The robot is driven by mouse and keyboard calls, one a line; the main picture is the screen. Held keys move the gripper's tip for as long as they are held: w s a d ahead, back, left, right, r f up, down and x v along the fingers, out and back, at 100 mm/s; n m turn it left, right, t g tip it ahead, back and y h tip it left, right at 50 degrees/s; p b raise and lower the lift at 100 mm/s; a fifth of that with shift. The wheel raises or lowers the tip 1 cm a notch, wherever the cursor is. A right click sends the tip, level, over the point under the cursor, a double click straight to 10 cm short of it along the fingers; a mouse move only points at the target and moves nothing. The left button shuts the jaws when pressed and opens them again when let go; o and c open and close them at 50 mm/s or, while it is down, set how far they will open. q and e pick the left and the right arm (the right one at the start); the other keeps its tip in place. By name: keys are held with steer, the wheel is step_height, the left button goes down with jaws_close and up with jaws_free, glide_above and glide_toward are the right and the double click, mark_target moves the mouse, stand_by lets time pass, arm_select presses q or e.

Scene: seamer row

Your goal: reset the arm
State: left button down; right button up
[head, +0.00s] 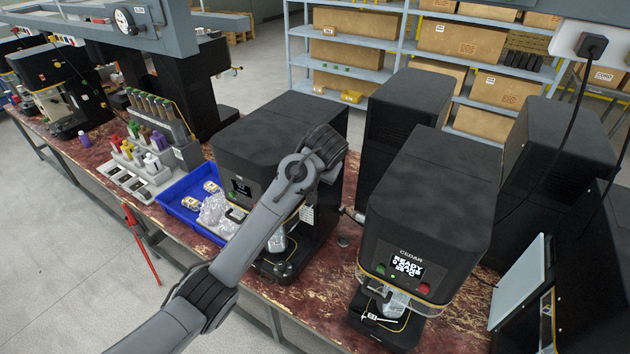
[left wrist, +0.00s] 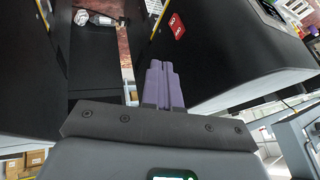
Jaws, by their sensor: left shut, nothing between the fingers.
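My left arm (head: 250,235) comes in from the lower left in the head view, reaching across the front of a black seamer (head: 275,125). Its wrist is beside that machine's right side. I cannot make out the fingers clearly there. In the left wrist view my left gripper (left wrist: 160,65) shows two purple fingers shut together with nothing between them. They point at the gap between two black machine bodies, apart from the red button (left wrist: 177,25) on the right one. My right gripper is not in view.
A seamer with a "READY" screen (head: 408,267) stands right of the arm, a clear cup (head: 397,302) at its front. A blue tray (head: 176,207) of packaged parts and a rack of bottles (head: 160,120) are to the left. Shelves of boxes (head: 348,55) stand behind.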

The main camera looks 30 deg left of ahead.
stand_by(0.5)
arm_select(q)
steer(key=s+d+f+g+p, duration=0.1)
steer(key=s+f, duration=0.3)
steer(key=f, duration=0.3)
steer(key=s+d+f+m+g, duration=0.1)
steer(key=s+f, duration=0.2)
steer(key=f, duration=0.4)
steer(key=s+d+f+g+p, duration=0.1)
steer(key=s+f+g, duration=0.1)
steer(key=s+f, duration=0.3)
steer(key=s+d+f+g+h+p, duration=0.15)
steer(key=s+d+f, duration=0.25)
steer(key=s+f, duration=0.8)
steer(key=s+d+r+m+h+p, duration=0.1)
steer(key=s+d, duration=0.1)
steer(key=s, duration=0.7)
steer(key=s+d+r+h+p, duration=0.1)
steer(key=s+d+p, duration=0.15)
steer(key=s, duration=0.65)
step_height(320, 180, up, 13)
steer(key=w+d+m+t+h, duration=0.1)
steer(key=m+t, duration=0.1)
steer(key=t, duration=0.2)
steer(key=shift+d, duration=0.35)
